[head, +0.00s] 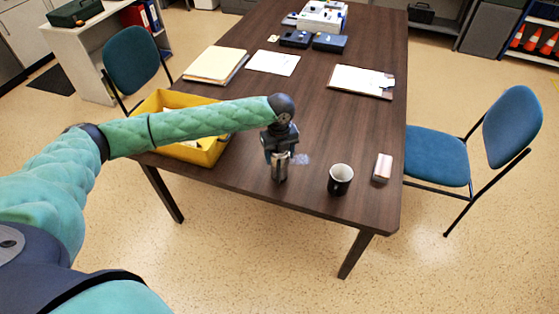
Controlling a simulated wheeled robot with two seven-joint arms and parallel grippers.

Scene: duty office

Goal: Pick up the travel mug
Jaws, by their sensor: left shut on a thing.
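The travel mug (280,172) is a small silver and dark cylinder standing near the front edge of the brown table. My left gripper (280,158) comes down from above and is shut on its upper part. The fingers hide much of the mug's top. The mug looks upright, and I cannot tell whether its base touches the table. My right gripper is not in view.
A black cup (340,181) with a pale inside and a pink-white block (382,167) stand to the right. A yellow bin (215,151) is at the left edge under my arm. Papers, a clipboard (361,80) and dark cases (329,43) lie farther back. The table's middle is clear.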

